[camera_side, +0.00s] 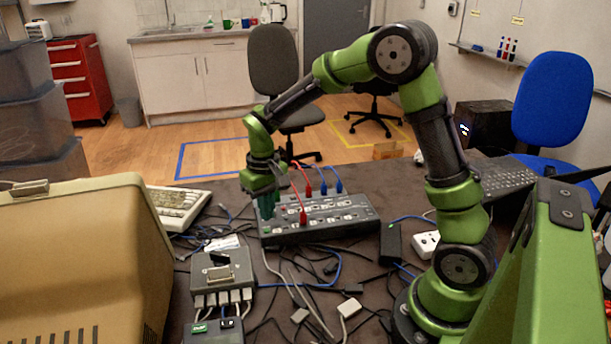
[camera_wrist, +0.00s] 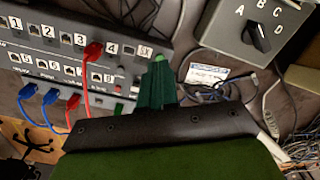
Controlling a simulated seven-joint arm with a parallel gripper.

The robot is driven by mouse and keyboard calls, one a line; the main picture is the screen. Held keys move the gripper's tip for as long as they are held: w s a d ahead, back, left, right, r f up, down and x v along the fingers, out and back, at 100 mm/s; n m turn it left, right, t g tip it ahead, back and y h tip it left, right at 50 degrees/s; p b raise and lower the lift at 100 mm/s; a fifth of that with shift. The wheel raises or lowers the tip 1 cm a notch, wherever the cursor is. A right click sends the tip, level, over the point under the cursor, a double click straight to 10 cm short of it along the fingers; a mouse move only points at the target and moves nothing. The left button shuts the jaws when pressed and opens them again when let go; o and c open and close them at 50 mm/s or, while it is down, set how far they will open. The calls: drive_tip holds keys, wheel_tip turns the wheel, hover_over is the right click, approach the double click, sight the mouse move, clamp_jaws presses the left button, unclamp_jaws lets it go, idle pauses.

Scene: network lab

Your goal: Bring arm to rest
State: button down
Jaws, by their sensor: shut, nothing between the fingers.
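My gripper (camera_side: 267,205) points down over the left end of a dark patch panel (camera_side: 320,230) on the table. Its green fingers are together with nothing between them. In the wrist view the fingers (camera_wrist: 157,85) show at the panel's edge, beside the row of numbered ports on the panel (camera_wrist: 40,75). Whether they touch the panel I cannot tell. Red plugs (camera_wrist: 93,50) and blue plugs (camera_wrist: 50,97) sit in ports to the left of the fingers in the wrist view.
A grey switch box (camera_wrist: 258,28) with a dial marked A to D lies beside the panel. Loose cables and adapters cover the table's front. A beige monitor (camera_side: 80,265) stands at the left and a keyboard (camera_side: 178,207) behind it.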

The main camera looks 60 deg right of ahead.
drive_tip(key=s+a+r+t+y, duration=0.1)
drive_tip(key=s+a+r+t, duration=0.1)
drive_tip(key=s+r, duration=0.5)
drive_tip(key=s+a+r+t, duration=0.3)
drive_tip(key=s+r+t, duration=0.2)
drive_tip(key=s+r, duration=0.3)
drive_tip(key=shift+s+a+m+y, duration=0.25)
drive_tip(key=shift+s+m+y, duration=0.15)
drive_tip(key=shift+s, duration=0.55)
idle(2.2)
drive_tip(key=g+h, duration=0.2)
drive_tip(key=g, duration=0.5)
approach(267, 229)
drive_tip(key=shift+a+f+n, duration=0.15)
drive_tip(key=shift+n, duration=0.25)
drive_tip(key=shift+w, duration=0.1)
drive_tip(key=shift+f, duration=2.95)
